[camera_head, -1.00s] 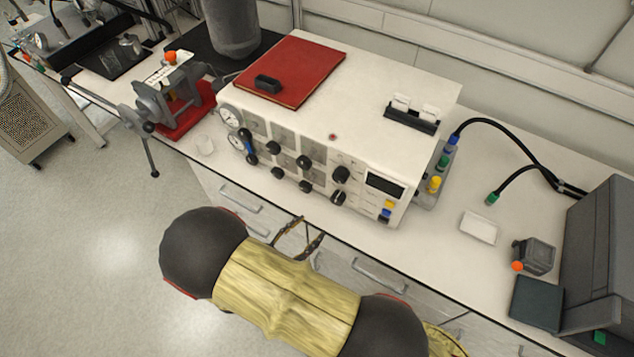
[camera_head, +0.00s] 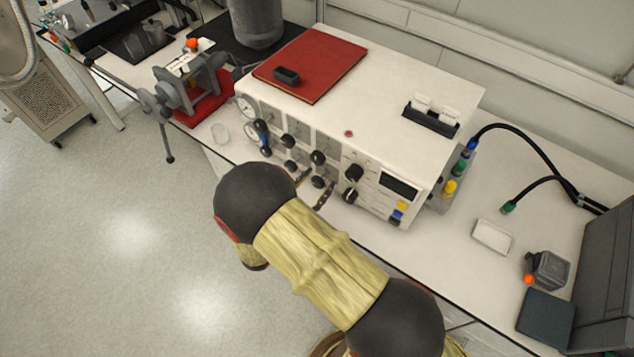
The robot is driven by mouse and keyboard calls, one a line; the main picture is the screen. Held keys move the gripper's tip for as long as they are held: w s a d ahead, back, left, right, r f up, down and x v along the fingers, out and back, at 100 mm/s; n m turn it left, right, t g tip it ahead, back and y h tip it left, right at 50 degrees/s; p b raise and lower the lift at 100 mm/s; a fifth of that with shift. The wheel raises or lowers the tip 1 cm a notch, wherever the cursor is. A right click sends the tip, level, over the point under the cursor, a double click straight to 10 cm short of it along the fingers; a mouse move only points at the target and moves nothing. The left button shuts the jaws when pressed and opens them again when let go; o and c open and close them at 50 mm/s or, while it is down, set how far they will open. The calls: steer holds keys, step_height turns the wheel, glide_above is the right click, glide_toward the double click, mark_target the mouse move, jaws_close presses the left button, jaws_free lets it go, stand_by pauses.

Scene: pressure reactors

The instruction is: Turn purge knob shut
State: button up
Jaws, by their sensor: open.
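The white control box (camera_head: 372,150) stands on the bench with gauges and two rows of black knobs on its front. The upper row shows a left knob (camera_head: 288,141), a middle knob (camera_head: 318,157) and a right knob (camera_head: 354,172). The lower row shows a left knob (camera_head: 291,167), a middle knob (camera_head: 318,181) and a right knob (camera_head: 349,195). Labels are too small to read, so I cannot tell which is the purge knob. My gripper (camera_head: 313,188) is open at the lower row, close to the lower middle knob. My arm hides its base; contact is unclear.
A red book (camera_head: 315,65) with a small black object lies on the box. A grey clamp on a red base (camera_head: 205,108) stands left. Cables, a white dish (camera_head: 493,236) and a grey device (camera_head: 548,270) are on the right. Floor left of my arm is clear.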

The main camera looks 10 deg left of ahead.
steer(key=shift+w, duration=0.1)
steer(key=shift+c, duration=0.9)
steer(key=c, duration=1)
steer(key=shift+m+b, duration=0.3)
steer(key=shift+m, duration=0.1)
steer(key=m+b, duration=0.3)
steer(key=shift+f+m, duration=0.15)
steer(key=shift+m, duration=0.25)
steer(key=m+b, duration=0.4)
steer(key=shift+d+f+m, duration=0.1)
steer(key=shift+m, duration=0.2)
steer(key=m+b, duration=0.5)
steer(key=shift+f+b, duration=0.1)
steer(key=shift+b, duration=0.2)
steer(key=m+b, duration=0.3)
steer(key=b, duration=0.1)
steer(key=shift+d+m, duration=0.1)
steer(key=shift+m, duration=0.3)
